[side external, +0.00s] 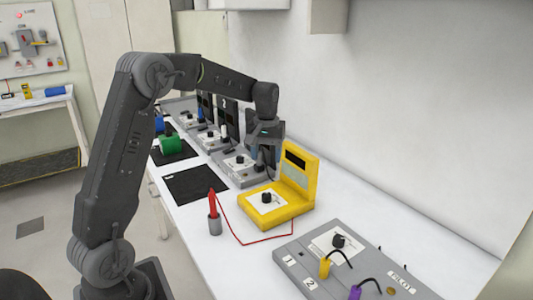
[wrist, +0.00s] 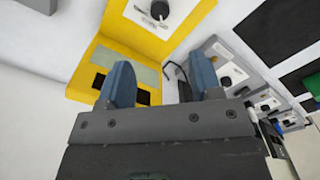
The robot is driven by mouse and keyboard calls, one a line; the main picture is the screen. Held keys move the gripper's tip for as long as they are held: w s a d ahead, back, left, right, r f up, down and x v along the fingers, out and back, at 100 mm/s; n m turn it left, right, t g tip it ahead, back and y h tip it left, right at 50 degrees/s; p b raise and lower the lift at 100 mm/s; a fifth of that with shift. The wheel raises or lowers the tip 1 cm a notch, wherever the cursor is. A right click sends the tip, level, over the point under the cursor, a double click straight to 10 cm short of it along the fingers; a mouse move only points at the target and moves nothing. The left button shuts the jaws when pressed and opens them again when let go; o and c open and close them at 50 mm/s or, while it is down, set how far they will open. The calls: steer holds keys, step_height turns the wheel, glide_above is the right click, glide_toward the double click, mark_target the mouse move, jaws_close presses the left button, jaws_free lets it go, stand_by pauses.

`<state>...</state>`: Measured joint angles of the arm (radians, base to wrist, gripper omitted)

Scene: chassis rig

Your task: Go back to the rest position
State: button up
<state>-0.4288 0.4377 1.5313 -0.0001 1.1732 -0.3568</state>
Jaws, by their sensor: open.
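My gripper (side external: 265,152) hangs above the bench, just behind the yellow instrument (side external: 285,207) and over the grey units beyond it. In the wrist view its two blue fingers (wrist: 160,85) are apart, with nothing held between them. The yellow instrument (wrist: 105,58) shows behind the left finger, with its dark display partly hidden by that finger. The yellow instrument has a black knob on a white label and an upright back panel.
A red probe stands in a grey cup (side external: 215,224), its red wire running to the yellow instrument. A grey panel (side external: 300,250) with yellow and purple plugs lies in front. Black mats (side external: 195,184), a green block (side external: 172,145) and grey units line the bench. The wall is close behind.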

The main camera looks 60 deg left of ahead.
steer(key=shift+r, duration=0.15)
steer(key=s+d+r+m+t, duration=0.35)
steer(key=s+d+r, duration=0.45)
steer(key=s+d, duration=0.3)
steer(key=s+d+f+m+t, duration=0.1)
steer(key=s+d+m+t, duration=0.1)
steer(key=s+d+m, duration=0.3)
steer(key=shift+s+d+f, duration=0.4)
steer(key=shift+s+d, duration=1.55)
steer(key=shift+s, duration=2.1)
steer(key=shift+m, duration=0.25)
